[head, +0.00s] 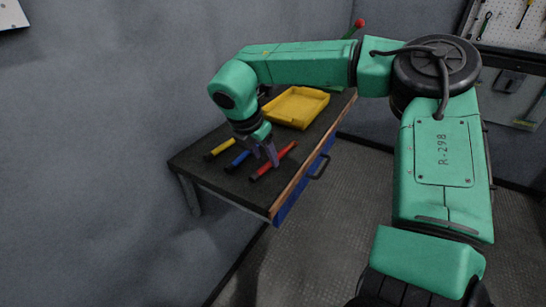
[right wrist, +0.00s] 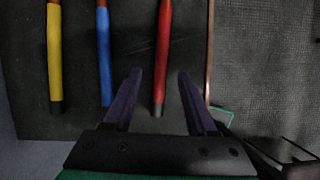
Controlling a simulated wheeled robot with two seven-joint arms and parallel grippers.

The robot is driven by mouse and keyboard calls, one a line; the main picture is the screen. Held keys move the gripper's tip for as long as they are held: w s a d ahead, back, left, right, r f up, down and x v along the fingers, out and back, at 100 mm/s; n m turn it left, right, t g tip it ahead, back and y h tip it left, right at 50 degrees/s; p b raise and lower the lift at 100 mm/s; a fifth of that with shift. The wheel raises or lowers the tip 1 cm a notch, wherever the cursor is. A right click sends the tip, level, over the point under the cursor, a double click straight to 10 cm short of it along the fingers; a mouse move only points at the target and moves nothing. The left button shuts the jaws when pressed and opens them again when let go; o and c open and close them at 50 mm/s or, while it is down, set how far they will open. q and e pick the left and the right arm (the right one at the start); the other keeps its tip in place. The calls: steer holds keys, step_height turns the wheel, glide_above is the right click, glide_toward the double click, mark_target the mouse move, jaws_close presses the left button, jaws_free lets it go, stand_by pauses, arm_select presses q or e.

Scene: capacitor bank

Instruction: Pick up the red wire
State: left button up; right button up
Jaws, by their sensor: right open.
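The red wire (head: 274,161) is a short red rod with dark ends, lying on the dark tabletop near the table's front edge. In the right wrist view the red wire (right wrist: 163,55) runs up the picture, its dark lower end between my open fingers, nearer the left one. My right gripper (head: 268,161) is just left of the red wire in the head view; the right wrist view shows its two fingers (right wrist: 158,75) apart and empty. I cannot tell its exact height above the table. My left gripper is not in view.
A blue wire (head: 238,161) and a yellow wire (head: 218,149) lie left of the red one. A yellow tray (head: 297,106) stands farther back on the table (head: 197,158). A grey wall is on the left, and a blue drawer (head: 292,201) is under the tabletop.

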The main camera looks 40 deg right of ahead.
steer(key=shift+x, duration=1.15)
steer(key=shift+r, duration=0.1)
jaws_close()
